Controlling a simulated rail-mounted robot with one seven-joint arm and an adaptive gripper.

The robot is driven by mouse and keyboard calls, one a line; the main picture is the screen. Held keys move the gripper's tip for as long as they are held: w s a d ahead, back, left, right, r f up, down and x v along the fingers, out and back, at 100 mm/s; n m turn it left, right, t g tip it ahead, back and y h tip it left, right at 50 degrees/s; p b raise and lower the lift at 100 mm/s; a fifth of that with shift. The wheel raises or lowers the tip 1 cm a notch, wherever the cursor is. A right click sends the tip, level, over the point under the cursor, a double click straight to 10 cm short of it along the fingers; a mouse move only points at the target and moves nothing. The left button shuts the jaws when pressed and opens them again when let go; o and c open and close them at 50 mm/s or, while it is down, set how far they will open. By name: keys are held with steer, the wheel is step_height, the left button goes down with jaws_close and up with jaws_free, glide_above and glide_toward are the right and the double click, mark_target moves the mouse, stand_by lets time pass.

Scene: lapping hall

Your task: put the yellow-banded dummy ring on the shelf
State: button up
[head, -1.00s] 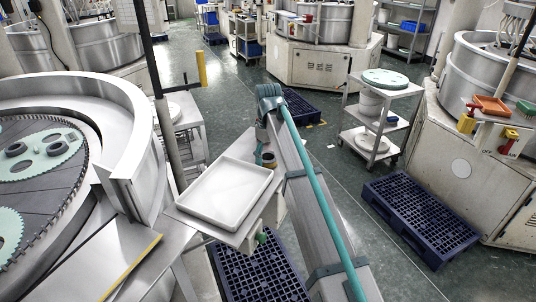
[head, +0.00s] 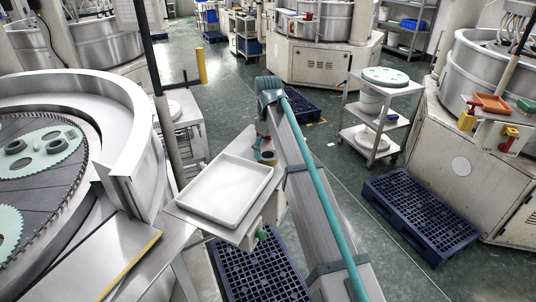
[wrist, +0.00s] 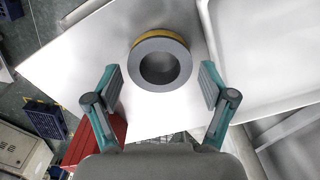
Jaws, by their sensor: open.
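The yellow-banded dummy ring (wrist: 160,88), dark grey with a yellow band on its side, lies flat on a bare metal surface (wrist: 80,60) in the wrist view. In the head view the ring (head: 268,157) shows small beside the white tray, partly hidden by my arm. My gripper (wrist: 160,84) is open, with one teal finger on each side of the ring in the picture. There are visible gaps between the fingers and the ring. In the head view only a bit of my gripper (head: 258,146) shows. I cannot tell which surface is the shelf.
A shallow white tray (head: 202,222) takes up most of the metal surface, right next to the ring; its rim also shows in the wrist view (wrist: 213,60). A lapping machine (head: 130,95) stands at the left. A wheeled cart (head: 352,135) and blue pallet (head: 420,215) stand to the right.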

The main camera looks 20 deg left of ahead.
step_height(320, 180, up, 11)
steer(key=b, duration=0.2)
steer(key=shift+f, duration=0.2)
steer(key=shift+f, duration=0.1)
